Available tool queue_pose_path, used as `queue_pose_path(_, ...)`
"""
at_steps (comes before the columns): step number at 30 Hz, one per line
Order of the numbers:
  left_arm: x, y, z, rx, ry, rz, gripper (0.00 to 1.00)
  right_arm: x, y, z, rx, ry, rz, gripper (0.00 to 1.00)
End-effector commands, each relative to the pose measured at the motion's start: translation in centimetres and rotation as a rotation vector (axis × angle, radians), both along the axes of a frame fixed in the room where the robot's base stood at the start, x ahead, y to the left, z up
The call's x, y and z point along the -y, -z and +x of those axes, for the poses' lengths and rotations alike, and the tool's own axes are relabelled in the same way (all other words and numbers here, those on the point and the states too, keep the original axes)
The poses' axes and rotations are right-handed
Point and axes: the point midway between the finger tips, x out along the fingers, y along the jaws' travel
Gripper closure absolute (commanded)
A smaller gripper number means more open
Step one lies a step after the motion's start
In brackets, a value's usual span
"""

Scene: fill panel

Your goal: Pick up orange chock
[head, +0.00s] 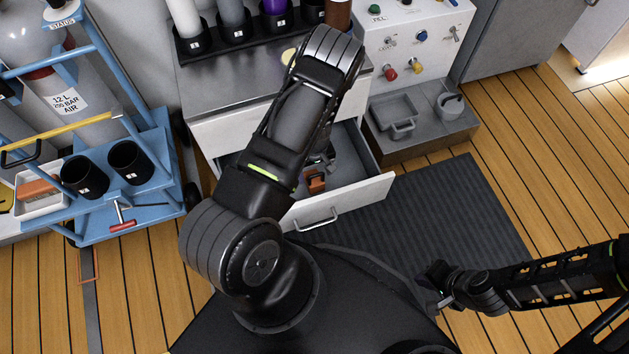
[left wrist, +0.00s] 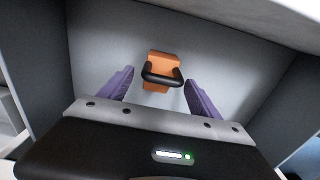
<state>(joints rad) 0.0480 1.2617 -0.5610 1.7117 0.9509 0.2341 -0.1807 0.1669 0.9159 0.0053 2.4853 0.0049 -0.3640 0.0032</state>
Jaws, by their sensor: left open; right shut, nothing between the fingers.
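The orange chock (left wrist: 164,61) lies on the floor of the open drawer. It has a black handle (left wrist: 162,79) on top. In the left wrist view it sits ahead of and between my left gripper's two purple fingers (left wrist: 160,92), which are spread open and do not touch it. In the head view the orange chock (head: 316,184) shows partly beside my left arm, which hides much of the drawer and most of my left gripper (head: 322,164). My right gripper (head: 440,300) is at the lower right, over the floor and away from the drawer, with nothing in it.
Above is a grey counter (head: 225,90) with bottles in a black rack. A blue cart (head: 150,190) stands left. A control panel (head: 405,45) and grey trays are right. The dark mat (head: 430,220) is clear.

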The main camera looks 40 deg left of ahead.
Motion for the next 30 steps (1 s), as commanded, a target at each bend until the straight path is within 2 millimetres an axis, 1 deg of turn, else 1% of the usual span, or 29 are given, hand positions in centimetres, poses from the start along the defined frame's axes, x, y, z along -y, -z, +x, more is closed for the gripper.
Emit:
queue_pose_path(4, 0.0, 0.0, 0.0, 0.000, 0.000, 0.000, 0.27, 0.0, 0.0, 0.0, 0.001, 0.000, 0.000, 1.00)
queue_pose_path(7, 0.0, 0.7, 0.0, 0.000, 0.000, 0.000, 0.27, 0.0, 0.4, 0.1, 0.002, 0.001, 0.000, 1.00)
queue_pose_path(13, -0.2, 3.7, 0.1, -0.001, 0.002, 0.001, 0.27, 0.0, 2.2, 0.3, 0.009, 0.004, -0.003, 1.00)
queue_pose_path(17, -0.2, 5.0, 0.1, -0.001, 0.000, 0.001, 0.27, 0.0, 2.7, 0.4, 0.012, 0.007, -0.003, 1.00)
queue_pose_path(20, -0.2, 5.3, 0.1, 0.000, 0.000, 0.000, 0.27, 0.0, 2.7, 0.5, 0.013, 0.007, -0.003, 1.00)
queue_pose_path(30, -0.2, 5.1, 0.1, 0.000, 0.000, 0.000, 0.27, 0.0, 2.7, 0.5, 0.014, 0.006, -0.002, 1.00)
